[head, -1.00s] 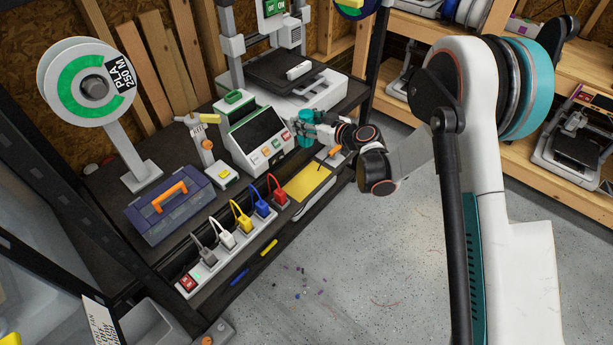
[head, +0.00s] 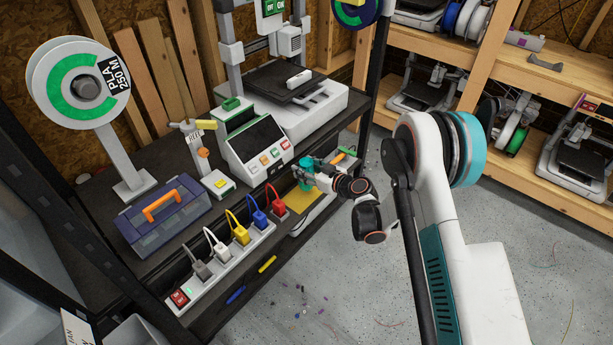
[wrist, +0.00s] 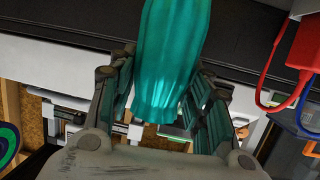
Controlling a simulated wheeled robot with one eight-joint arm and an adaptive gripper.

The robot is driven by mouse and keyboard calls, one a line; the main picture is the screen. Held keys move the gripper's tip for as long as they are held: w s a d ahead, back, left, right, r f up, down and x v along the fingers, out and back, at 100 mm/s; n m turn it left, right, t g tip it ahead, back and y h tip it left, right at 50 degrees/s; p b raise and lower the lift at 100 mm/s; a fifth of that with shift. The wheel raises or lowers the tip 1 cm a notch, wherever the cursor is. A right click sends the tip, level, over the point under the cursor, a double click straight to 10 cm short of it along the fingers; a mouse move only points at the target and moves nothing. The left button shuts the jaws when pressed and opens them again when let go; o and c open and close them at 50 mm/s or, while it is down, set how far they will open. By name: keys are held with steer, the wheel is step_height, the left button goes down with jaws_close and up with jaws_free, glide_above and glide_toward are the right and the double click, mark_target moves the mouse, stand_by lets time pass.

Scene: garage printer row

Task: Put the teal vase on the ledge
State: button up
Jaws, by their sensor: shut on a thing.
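The teal vase (head: 305,170) is between the fingers of my gripper (head: 312,176), in front of the printer's control box. In the wrist view the ribbed teal vase (wrist: 172,55) fills the upper middle, with a finger of my gripper (wrist: 165,95) on each side of it. The gripper is shut on the vase. In the head view the fingers partly hide the vase, and I cannot tell whether its base touches anything. Which surface is the ledge is not clear from these views.
A yellow mat (head: 300,204) lies below the vase. A power strip (head: 222,262) with several coloured plugs runs along the front edge. A control box (head: 256,148) and a printer (head: 318,110) stand behind. A blue toolbox (head: 165,218) is at left.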

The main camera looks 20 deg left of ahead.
steer(key=shift+f+b, duration=0.3)
steer(key=shift+f, duration=1)
steer(key=shift+f, duration=0.1)
steer(key=o, duration=1.1)
